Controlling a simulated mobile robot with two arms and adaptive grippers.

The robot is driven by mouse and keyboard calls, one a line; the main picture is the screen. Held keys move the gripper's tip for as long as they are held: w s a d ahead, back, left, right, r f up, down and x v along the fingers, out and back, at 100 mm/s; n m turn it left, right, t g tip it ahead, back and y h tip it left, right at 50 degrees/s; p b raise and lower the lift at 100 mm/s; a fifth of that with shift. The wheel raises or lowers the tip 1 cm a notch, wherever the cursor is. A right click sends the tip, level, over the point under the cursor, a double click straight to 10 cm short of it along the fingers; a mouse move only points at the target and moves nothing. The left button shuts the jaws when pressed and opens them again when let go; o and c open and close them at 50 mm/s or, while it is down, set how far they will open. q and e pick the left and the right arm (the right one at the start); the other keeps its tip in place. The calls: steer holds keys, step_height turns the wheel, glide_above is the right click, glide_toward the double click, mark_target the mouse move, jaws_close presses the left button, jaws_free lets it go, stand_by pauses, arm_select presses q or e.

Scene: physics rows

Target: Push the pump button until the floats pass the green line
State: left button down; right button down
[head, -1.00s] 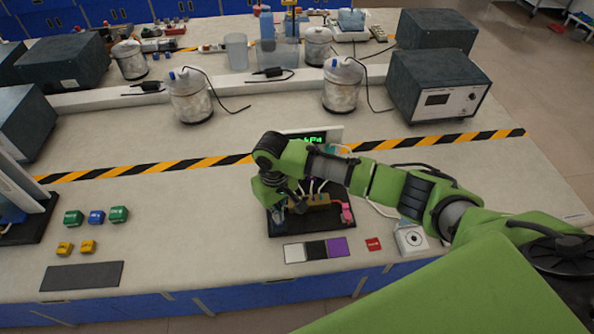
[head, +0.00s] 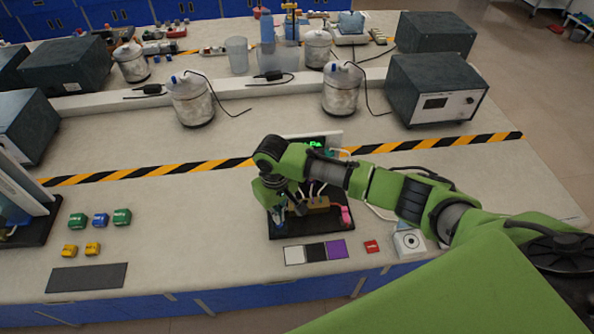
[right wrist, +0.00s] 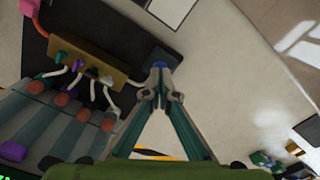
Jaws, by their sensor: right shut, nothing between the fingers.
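The pump rig stands on a black base (head: 300,230) in the head view, partly covered by my right arm. Its brass manifold (right wrist: 92,62) has several white tubes leading to clear columns (right wrist: 45,125). Red floats (right wrist: 83,115) sit in the columns, at roughly similar places along them. I cannot make out the green line. A blue button (right wrist: 160,64) on a dark block shows at the tips of my right gripper (right wrist: 160,70). That gripper is shut and empty, its tips at or just over the button; contact is unclear. My left gripper is not in view.
A display with green characters (head: 316,144) stands behind the rig. White, black and purple tiles (head: 337,249) and a red block (head: 372,246) lie in front. A white device (head: 409,242) is at right. Green, blue and yellow blocks (head: 122,216) lie left, with bare table between.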

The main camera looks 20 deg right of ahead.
steer(key=shift+f, duration=0.15)
stand_by(0.3)
steer(key=shift+f+b, duration=0.5)
steer(key=shift+f, duration=0.55)
steer(key=shift+r+p, duration=1.2)
steer(key=shift+p, duration=0.2)
steer(key=shift+f, duration=0.2)
